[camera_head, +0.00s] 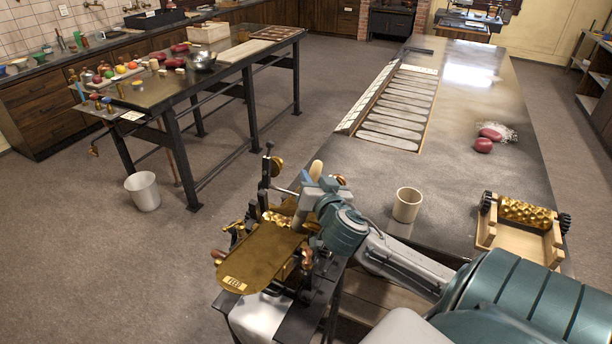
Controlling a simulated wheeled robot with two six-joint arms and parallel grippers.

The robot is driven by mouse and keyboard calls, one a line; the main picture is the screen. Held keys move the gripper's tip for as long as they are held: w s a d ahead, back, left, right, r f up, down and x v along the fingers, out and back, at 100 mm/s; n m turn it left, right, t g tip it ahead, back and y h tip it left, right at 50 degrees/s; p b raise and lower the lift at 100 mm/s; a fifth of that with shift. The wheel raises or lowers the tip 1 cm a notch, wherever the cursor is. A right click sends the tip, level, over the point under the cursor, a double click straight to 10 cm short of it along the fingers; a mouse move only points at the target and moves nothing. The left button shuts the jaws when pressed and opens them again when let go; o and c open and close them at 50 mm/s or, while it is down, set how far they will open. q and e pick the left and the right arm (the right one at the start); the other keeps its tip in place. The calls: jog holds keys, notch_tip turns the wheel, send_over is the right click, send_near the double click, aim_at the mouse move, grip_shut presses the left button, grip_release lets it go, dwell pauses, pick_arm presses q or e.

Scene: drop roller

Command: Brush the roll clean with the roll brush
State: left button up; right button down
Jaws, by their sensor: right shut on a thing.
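A drop roller machine (258,252) with a brass feed plate marked "FEED" stands at the end of the dark table. Part of a brass roll (277,217) shows behind the plate. My right gripper (306,196) is over the right side of the machine, close to that roll. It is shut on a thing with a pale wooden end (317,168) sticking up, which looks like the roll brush. Its bristles are hidden, so I cannot tell whether they touch the roll. My left gripper is not in view.
A cream cup (407,205) stands right of my gripper. A wooden cradle (509,243) holds a knobbed brass roll (526,212) at the right. Red lumps (484,146) lie farther back near white powder. A slotted tray (393,108) lies along the table's left edge.

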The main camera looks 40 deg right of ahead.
jog(key=shift+s+d+f, duration=0.1)
jog(key=shift+s+f, duration=0.15)
